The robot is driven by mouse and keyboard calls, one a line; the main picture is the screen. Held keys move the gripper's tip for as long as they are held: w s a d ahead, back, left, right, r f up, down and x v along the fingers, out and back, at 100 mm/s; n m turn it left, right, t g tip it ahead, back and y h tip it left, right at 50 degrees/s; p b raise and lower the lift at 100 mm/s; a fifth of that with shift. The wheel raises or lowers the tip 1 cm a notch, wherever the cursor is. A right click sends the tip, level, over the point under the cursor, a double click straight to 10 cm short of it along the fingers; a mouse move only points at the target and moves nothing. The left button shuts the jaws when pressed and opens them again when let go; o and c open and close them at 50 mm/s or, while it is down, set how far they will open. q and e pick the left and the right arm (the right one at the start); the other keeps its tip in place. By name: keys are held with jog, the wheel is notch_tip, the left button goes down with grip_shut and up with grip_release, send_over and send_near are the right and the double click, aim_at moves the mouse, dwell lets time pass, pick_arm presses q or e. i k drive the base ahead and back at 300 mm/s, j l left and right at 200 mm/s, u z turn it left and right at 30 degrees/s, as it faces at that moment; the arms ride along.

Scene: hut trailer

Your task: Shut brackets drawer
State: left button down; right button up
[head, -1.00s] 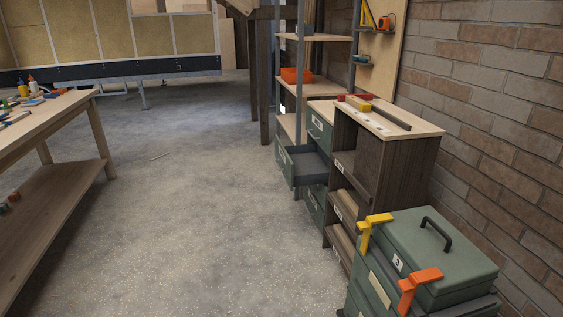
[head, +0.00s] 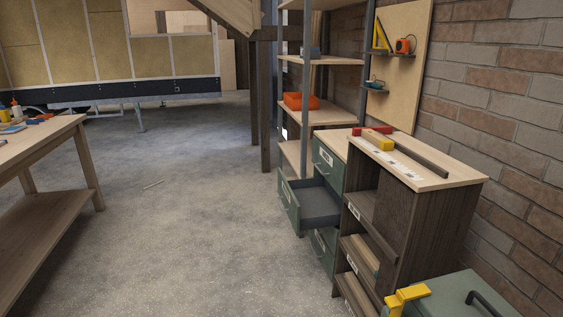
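A green-grey drawer (head: 289,205) stands pulled out from a green drawer cabinet (head: 328,168) at centre right. Its visible inside looks empty. It carries a pale label on its front, too small to read, so I cannot tell whether it is the brackets drawer. The drawer above it and the one below (head: 324,246) look shut. Neither of my grippers shows in the head view.
A brown wooden shelf unit (head: 410,215) with red and yellow blocks on top stands in front of the cabinet. A green case (head: 455,297) with a yellow clamp (head: 405,299) is at lower right. A workbench (head: 40,148) stands left.

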aim_at(311, 203)
jog(key=i+j, duration=0.15)
jog(key=i, duration=0.75)
jog(key=i+j, duration=0.1)
jog(key=i, duration=0.8)
jog(key=i+j, duration=0.15)
jog(key=i, duration=0.75)
jog(key=i+z, duration=0.4)
jog(key=i+j+z, duration=0.2)
jog(key=z, duration=0.6)
